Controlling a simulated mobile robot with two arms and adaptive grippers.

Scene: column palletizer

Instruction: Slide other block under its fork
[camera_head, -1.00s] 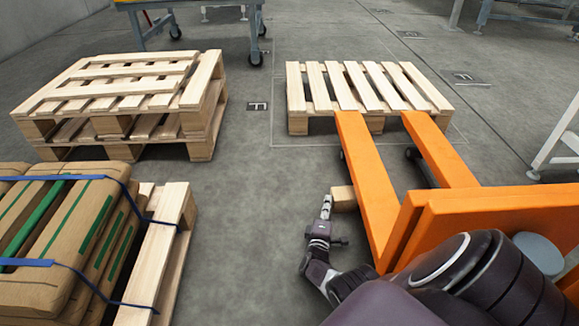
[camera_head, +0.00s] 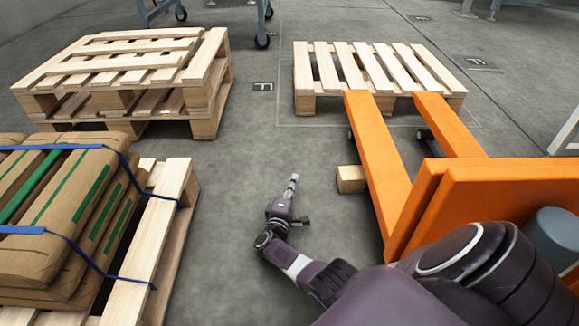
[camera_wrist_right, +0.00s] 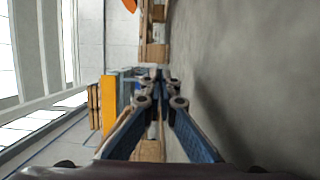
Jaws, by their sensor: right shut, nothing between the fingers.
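A small wooden block (camera_head: 351,180) lies on the floor in the head view, at the left side of the near-left orange fork (camera_head: 376,145). Its right end meets the fork's edge in the picture; I cannot tell whether part of it is underneath. The other fork (camera_head: 446,125) runs parallel on the right, and no block shows beside it. My right gripper (camera_head: 293,182) is shut and empty, low over the floor to the left of the block and apart from it. Its closed fingers also show in the right wrist view (camera_wrist_right: 160,78). My left gripper is out of view.
The fork tips reach an empty wooden pallet (camera_head: 375,70). Stacked pallets (camera_head: 205,105) stand at the back left. A strapped load of brown sacks (camera_head: 75,215) sits on a pallet (camera_head: 160,225) at the front left. Grey floor (camera_head: 245,150) is clear between them.

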